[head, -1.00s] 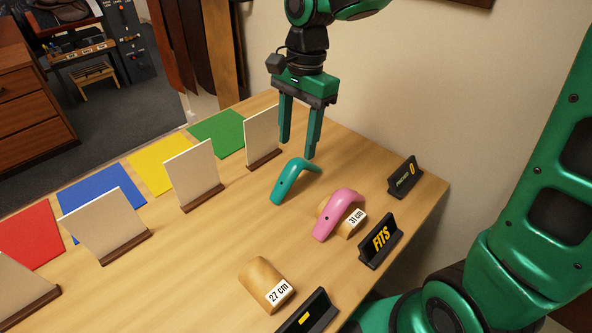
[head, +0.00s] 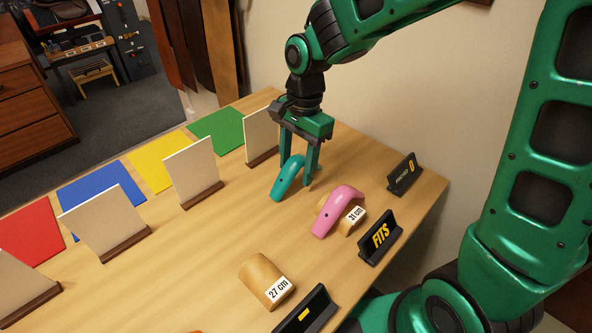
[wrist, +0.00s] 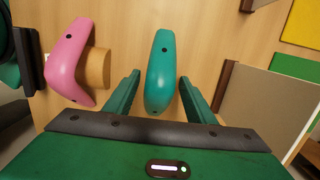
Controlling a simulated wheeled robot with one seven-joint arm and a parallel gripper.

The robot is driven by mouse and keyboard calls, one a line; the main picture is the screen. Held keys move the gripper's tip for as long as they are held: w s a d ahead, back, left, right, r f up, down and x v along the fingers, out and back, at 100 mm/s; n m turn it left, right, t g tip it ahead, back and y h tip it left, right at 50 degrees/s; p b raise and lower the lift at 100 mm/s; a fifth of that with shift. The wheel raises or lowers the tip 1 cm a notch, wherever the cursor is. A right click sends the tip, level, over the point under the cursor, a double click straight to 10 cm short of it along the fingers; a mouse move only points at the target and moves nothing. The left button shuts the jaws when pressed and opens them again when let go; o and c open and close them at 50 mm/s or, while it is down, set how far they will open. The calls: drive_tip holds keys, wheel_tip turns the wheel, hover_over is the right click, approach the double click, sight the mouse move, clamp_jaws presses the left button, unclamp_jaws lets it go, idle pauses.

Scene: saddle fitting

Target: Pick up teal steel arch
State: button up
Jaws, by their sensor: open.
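The teal steel arch (head: 286,181) stands on the table toward the far right end. It also shows in the wrist view (wrist: 160,72), between the two fingers with a gap on each side. My gripper (head: 299,176) is open, with its fingers down on either side of the arch's far part. In the wrist view my gripper (wrist: 158,88) straddles the arch, and the fingers do not appear to touch it. The arch's far end is partly hidden by a finger in the head view.
A pink arch (head: 335,208) rests on a wooden block labelled 31 cm (head: 355,217), right of the teal arch. A FITS sign (head: 380,238) and a 27 cm block (head: 262,278) stand nearer. A white upright panel (head: 261,136) stands close behind my gripper.

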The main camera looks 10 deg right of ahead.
sight(293, 165)
clamp_jaws()
drive_tip(key=shift+r, duration=0.15)
drive_tip(key=shift+r, duration=0.55)
drive_tip(key=r, duration=0.3)
drive_tip(key=shift+s+a+r, duration=0.2)
drive_tip(key=shift+s+a, duration=0.1)
drive_tip(key=shift+s, duration=0.05)
drive_tip(key=s+a+r, duration=0.6)
drive_tip(key=s, duration=0.2)
drive_tip(key=shift+s+a+r, duration=0.15)
drive_tip(key=shift+a, duration=0.25)
drive_tip(key=shift+s, duration=0.1)
